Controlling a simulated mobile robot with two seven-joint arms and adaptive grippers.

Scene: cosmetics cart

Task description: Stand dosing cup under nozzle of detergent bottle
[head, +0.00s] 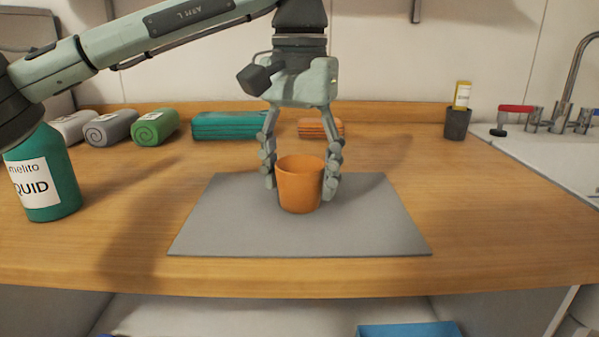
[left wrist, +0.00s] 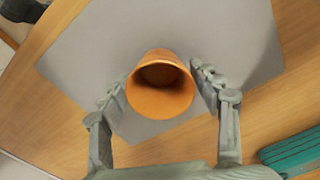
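The orange cup (head: 299,188) stands upright on the grey mat, its open mouth up and empty as far as the left wrist view (left wrist: 160,98) shows. My left gripper (head: 300,182) points straight down with one finger on each side of the cup. The fingers are spread, and narrow gaps show between them and the cup in the left wrist view. The green detergent bottle (head: 62,172) with a white LIQUID label stands at the far left. Its top and any nozzle are hidden behind my left arm. My right gripper is not in view.
The grey mat (head: 215,235) lies mid-counter. Rolled towels (head: 155,127), a folded teal towel (head: 232,125) and an orange one (head: 320,128) lie at the back. A dark cup (head: 457,125) stands back right, near the sink (head: 560,150). Counter between bottle and mat is clear.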

